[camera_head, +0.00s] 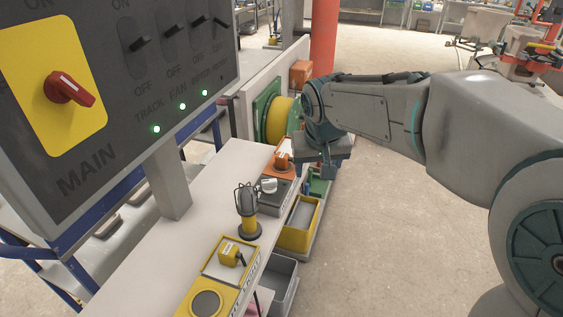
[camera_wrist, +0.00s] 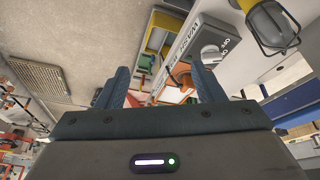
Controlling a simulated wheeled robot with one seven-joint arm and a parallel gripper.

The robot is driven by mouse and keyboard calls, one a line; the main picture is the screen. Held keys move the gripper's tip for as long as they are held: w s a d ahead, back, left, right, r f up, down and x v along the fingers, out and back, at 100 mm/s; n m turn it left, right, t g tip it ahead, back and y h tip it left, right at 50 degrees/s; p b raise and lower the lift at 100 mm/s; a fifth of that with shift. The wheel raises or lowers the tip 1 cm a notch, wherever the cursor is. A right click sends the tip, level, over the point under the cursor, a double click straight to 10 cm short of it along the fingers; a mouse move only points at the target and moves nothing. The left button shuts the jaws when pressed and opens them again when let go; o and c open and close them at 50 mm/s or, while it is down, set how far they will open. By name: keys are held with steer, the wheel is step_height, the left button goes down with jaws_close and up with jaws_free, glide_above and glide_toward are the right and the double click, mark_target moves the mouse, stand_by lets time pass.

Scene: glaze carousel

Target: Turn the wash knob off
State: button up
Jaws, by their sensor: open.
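The likely wash knob, a pale knob (camera_head: 268,186) on a dark grey box, sits on the bench ledge beyond the caged lamp. In the wrist view the knob (camera_wrist: 211,54) lies just beyond the right finger, with "ON" and "OFF" marks beside it. Lettering that seems to read "WASH" is on the edge nearby. Its exact setting is hard to tell. My gripper (camera_head: 327,168) hangs to the right of the knob, apart from it. In the wrist view my gripper (camera_wrist: 160,68) is open, with nothing held between its fingers.
An orange knob (camera_head: 283,158) stands just beyond the grey box. A caged lamp (camera_head: 247,205) and a yellow switch box (camera_head: 230,257) stand nearer. Yellow bins (camera_head: 299,225) hang below the ledge. The main panel (camera_head: 110,100) rises at left.

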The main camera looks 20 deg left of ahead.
steer(key=n+y, duration=0.1)
glide_toward(269, 180)
steer(key=v, duration=0.5)
steer(key=p+x, duration=0.1)
steer(key=x, duration=1.2)
steer(key=shift+f+p, duration=0.25)
steer(key=shift+p, duration=0.1)
steer(key=shift+c, duration=0.3)
steer(key=c, duration=0.9)
